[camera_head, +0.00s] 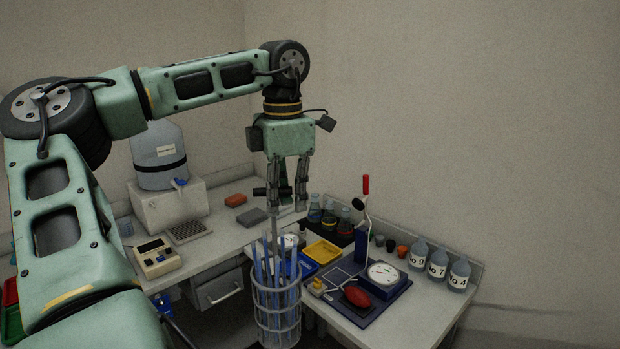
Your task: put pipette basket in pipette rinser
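The pipette basket (277,322) is a grey wire cylinder holding several blue pipettes (267,268). It hangs upright at the lower middle of the head view, in front of the bench corner. A thin rod rises from it to a dark crossbar handle (262,191). My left gripper (286,201) points down at this handle, and its fingers appear closed around it, though the exact contact is small to see. My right gripper is not in view. I cannot make out a pipette rinser in this view.
Benches (345,324) meet in a corner behind the basket. The right one holds a balance (384,276), a red rubber bulb (357,297), a yellow tray (322,251), flasks and bottles (438,264). The left one holds a large carboy (160,157) and a beige instrument (157,260).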

